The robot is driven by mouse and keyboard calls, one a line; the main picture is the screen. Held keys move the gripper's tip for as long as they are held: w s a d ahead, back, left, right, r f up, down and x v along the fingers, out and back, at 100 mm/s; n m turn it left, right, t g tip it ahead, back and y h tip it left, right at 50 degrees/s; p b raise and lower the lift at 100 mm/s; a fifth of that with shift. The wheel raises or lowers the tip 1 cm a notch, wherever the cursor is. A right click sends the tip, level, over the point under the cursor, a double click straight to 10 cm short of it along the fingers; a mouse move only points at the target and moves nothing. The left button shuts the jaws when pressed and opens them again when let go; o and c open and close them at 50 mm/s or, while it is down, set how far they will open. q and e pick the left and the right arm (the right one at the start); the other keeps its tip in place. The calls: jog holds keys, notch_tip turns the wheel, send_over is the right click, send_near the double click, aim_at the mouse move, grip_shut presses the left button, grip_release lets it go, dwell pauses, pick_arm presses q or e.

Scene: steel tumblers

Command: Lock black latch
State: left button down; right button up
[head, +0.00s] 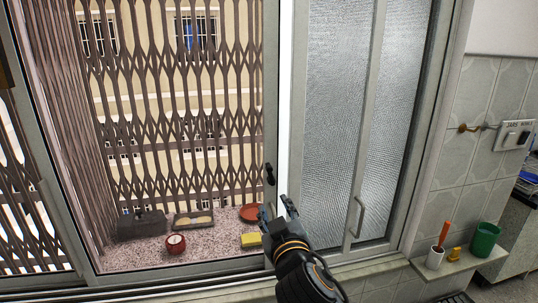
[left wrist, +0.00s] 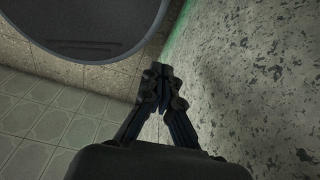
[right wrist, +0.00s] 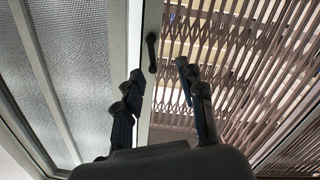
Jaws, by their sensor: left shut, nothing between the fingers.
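The black latch (head: 269,174) is on the edge frame of the sliding window, at mid-height, and it looks roughly upright. In the right wrist view the latch (right wrist: 151,52) shows beyond the fingertips, between them. My right gripper (head: 276,207) is open and empty, just below and in front of the latch, seemingly apart from it. Its two fingers are spread in the right wrist view (right wrist: 158,80). My left gripper (left wrist: 158,75) is shut and empty, away from the window, and does not show in the head view.
A frosted-glass panel (head: 335,115) with a pale handle (head: 357,216) stands right of the latch. A folding metal grille (head: 160,110) is behind the window. The outer sill holds a red pot (head: 175,244) and yellow sponge (head: 251,240). A green cup (head: 485,240) stands at right.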

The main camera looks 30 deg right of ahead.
aim_at(270, 170)
jog(key=shift+m+t, duration=0.3)
jog(key=shift+t, duration=0.1)
jog(key=w+d+r, duration=0.1)
jog(key=w, duration=0.2)
jog(key=w+d+r, duration=0.1)
jog(key=w+d, duration=0.1)
jog(key=w, duration=0.1)
jog(key=w+d+r, duration=0.1)
jog(key=w+r, duration=0.1)
jog(key=w, duration=0.2)
jog(key=shift+d+b, duration=0.35)
jog(key=shift+b, duration=0.05)
jog(key=shift+w+d+f, duration=0.1)
jog(key=shift+w+d, duration=0.05)
jog(key=shift+w, duration=0.4)
grip_shut()
